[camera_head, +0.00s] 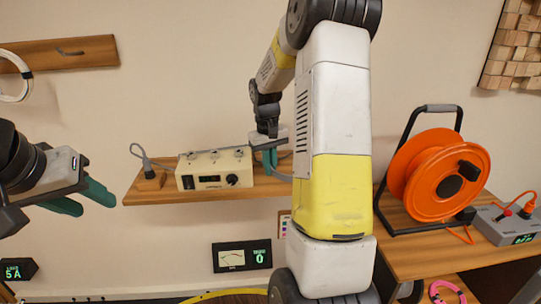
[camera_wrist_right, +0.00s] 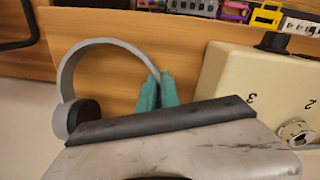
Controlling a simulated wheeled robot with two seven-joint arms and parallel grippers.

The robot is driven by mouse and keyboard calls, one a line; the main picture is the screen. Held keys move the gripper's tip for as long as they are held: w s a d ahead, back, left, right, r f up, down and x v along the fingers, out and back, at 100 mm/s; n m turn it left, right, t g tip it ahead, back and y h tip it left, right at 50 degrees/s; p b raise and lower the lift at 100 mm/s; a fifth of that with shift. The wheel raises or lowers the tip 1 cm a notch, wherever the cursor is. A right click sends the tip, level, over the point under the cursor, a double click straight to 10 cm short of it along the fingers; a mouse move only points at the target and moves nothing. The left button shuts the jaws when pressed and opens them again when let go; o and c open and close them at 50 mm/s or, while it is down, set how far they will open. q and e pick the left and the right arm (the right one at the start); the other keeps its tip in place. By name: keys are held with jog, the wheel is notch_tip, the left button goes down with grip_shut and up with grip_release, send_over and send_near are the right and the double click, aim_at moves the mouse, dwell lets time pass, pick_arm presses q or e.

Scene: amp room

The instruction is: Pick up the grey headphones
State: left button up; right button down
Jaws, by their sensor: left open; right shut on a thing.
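The grey headphones show in the right wrist view as a curved grey headband (camera_wrist_right: 72,68) with a dark round ear cup (camera_wrist_right: 76,118) at its lower left end. The teal fingers of my right gripper (camera_wrist_right: 156,92) are shut on the other side of the headband. The far ear cup is hidden behind the gripper. In the head view my right gripper (camera_head: 270,158) is over the wall shelf, and only a bit of grey band (camera_head: 282,178) shows beside it. My left gripper (camera_head: 88,201) is open and empty at the left, away from the shelf.
A cream box with knobs (camera_head: 214,170) stands on the shelf (camera_head: 150,194) close left of my right gripper. An orange cable reel (camera_head: 440,175) and a grey box (camera_head: 505,226) stand on the right-hand table.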

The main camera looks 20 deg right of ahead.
jog(key=shift+r, duration=0.1)
notch_tip(320, 180, up, 10)
jog(key=shift+f, duration=0.1)
dwell(0.3)
